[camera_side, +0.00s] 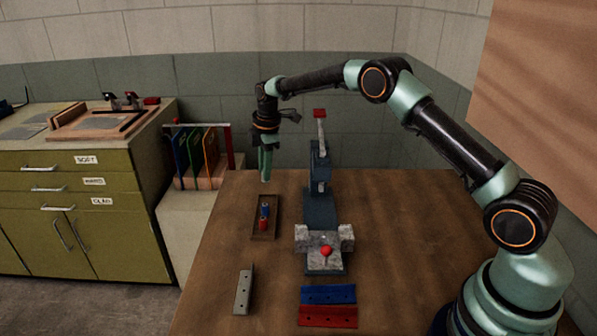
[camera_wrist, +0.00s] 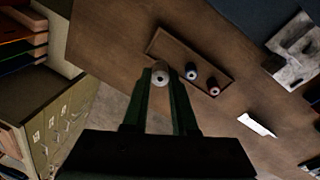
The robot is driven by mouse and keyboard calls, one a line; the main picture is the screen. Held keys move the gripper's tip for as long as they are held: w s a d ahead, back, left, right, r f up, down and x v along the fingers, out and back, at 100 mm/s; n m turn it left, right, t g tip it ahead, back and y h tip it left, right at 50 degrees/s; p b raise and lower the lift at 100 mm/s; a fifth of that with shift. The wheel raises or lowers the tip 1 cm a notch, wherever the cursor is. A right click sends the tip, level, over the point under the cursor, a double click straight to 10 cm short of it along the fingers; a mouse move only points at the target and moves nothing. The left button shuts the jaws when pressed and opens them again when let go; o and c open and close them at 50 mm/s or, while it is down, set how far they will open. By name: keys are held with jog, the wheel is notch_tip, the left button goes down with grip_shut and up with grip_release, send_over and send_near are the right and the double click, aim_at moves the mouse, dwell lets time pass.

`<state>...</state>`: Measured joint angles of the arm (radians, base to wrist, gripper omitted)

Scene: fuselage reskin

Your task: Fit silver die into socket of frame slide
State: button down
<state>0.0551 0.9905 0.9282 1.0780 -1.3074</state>
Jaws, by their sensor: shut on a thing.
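My gripper (camera_side: 265,172) is shut on the silver die (camera_wrist: 160,78) and holds it above the far end of the wooden tray. In the wrist view, the die's round pale end with a dark centre shows between the fingertips (camera_wrist: 161,80). In the side view the fingers hide the die, or it is too small to make out. The blue-grey press frame (camera_side: 319,170) stands upright to the right of my gripper, with a red-topped lever. The slide and its socket cannot be made out clearly. My gripper is apart from the frame.
The tray (camera_side: 256,230) holds a blue die (camera_side: 264,211) and a red die (camera_side: 262,224). Grey blocks with a red knob (camera_side: 326,251) sit at the frame's front. A grey angle strip (camera_side: 243,291), a blue strip (camera_side: 328,294) and a red strip (camera_side: 328,316) lie nearer. The table's right side is clear.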

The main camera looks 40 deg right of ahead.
notch_tip(320, 180, up, 12)
jog(key=s+a+m, duration=0.3)
jog(key=s, duration=1.9)
jog(key=w+d+r+n, duration=0.1)
jog(key=w+d+n, duration=0.2)
jog(key=w, duration=1.9)
jog(key=shift+f, duration=0.1)
notch_tip(320, 180, down, 19)
jog(key=shift+f, duration=0.2)
